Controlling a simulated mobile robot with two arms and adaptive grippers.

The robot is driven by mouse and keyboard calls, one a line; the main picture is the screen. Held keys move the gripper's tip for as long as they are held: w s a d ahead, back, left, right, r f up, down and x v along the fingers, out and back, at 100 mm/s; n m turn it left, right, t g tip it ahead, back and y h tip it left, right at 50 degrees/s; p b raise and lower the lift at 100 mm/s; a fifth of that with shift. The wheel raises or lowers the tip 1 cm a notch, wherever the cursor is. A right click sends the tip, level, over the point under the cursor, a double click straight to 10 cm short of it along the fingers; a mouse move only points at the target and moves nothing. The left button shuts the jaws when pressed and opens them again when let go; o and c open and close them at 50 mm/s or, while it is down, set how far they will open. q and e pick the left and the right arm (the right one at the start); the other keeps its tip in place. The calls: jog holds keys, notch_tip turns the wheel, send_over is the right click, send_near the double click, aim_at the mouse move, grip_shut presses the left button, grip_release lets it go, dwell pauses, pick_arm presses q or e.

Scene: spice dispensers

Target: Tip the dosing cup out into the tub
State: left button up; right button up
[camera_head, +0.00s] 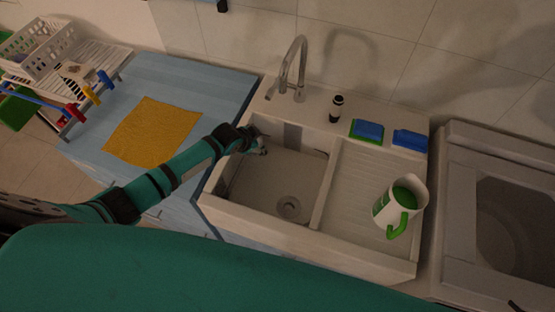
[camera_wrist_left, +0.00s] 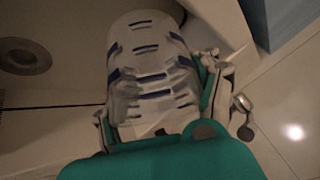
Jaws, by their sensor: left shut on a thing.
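My left gripper (camera_head: 258,144) is at the back left of the sink's basin (camera_head: 262,185), which I take as the tub. In the left wrist view the gripper (camera_wrist_left: 160,95) is shut on a white, rounded cup with short blue marks (camera_wrist_left: 145,48), which I take as the dosing cup. Its fingers lie on both sides of the cup. The cup is hardly visible in the head view, and I cannot tell its tilt or contents. The basin's drain (camera_wrist_left: 25,57) shows left of the cup in the wrist view. My right gripper is not in view.
A white jug with a green handle (camera_head: 381,208) stands on the ribbed drainboard (camera_head: 350,180). A curved tap (camera_head: 301,62), a dark bottle (camera_head: 336,108) and blue sponges (camera_head: 368,129) are behind. A yellow cloth (camera_head: 155,130) lies on the blue counter. The basin floor looks clear.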

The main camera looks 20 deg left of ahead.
pick_arm(q)
jog(key=shift+w+a+r+p, duration=0.15)
jog(key=shift+r+p, duration=0.05)
jog(key=shift+r, duration=0.4)
jog(key=shift+w+a+r+p, duration=0.1)
jog(key=shift+a+r+p, duration=0.05)
jog(key=shift+r, duration=0.45)
jog(key=shift+a+r+n+h, duration=0.25)
jog(key=shift+r+n+h, duration=0.05)
jog(key=shift+r+h, duration=0.35)
jog(key=shift+a+f+b, duration=0.1)
jog(key=shift+b, duration=0.4)
jog(key=shift+w+a+r+n+g+h+b, duration=0.2)
jog(key=shift+a+r+n+g+h+b, duration=0.15)
jog(key=shift+h+b, duration=0.35)
jog(key=shift+r, duration=0.45)
notch_tip(320, 180, up, 2)
jog(key=shift+r+p, duration=0.1)
jog(key=shift+p, duration=0.95)
jog(key=shift+r, duration=1.1)
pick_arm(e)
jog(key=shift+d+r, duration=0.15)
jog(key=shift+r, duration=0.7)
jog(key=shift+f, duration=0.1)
